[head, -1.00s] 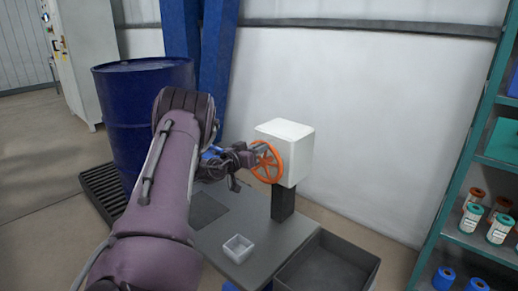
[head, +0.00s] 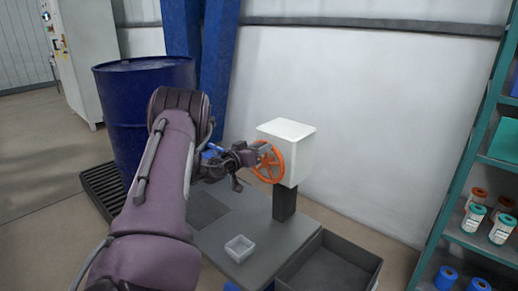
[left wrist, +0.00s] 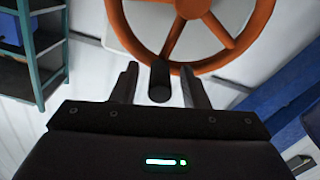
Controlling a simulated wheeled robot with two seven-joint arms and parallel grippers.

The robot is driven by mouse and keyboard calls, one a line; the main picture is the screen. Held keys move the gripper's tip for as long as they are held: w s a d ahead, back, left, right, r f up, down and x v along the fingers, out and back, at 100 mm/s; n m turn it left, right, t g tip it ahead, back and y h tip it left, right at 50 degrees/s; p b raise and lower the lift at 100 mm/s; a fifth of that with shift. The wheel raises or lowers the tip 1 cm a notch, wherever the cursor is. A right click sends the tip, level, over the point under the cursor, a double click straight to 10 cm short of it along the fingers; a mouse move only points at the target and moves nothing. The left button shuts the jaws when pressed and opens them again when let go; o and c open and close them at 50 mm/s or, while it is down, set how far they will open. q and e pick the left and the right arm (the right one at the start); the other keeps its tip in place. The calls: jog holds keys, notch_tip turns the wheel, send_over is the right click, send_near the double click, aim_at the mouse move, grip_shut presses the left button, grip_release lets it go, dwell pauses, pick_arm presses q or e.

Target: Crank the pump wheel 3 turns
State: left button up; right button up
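The orange pump wheel (head: 268,162) is mounted on the side of a white box (head: 287,150) that stands on a dark post. In the left wrist view the wheel's rim and spokes (left wrist: 187,10) fill the top. A dark, round crank handle (left wrist: 159,82) sticks out from the rim toward the camera. My left gripper (left wrist: 160,80) is open, with one finger on each side of the handle and a visible gap on both sides. In the head view the left gripper (head: 258,155) is at the wheel's near left side. My right gripper is not in view.
A blue drum (head: 140,110) stands left behind my arm. A teal shelf (head: 460,200) with bottles stands at the right. The wall is behind the box.

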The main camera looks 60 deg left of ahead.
pick_arm(q)
jog(key=shift+s, duration=0.1)
jog(key=shift+s+d, duration=0.1)
jog(key=shift+s, duration=0.15)
jog(key=v, duration=0.7)
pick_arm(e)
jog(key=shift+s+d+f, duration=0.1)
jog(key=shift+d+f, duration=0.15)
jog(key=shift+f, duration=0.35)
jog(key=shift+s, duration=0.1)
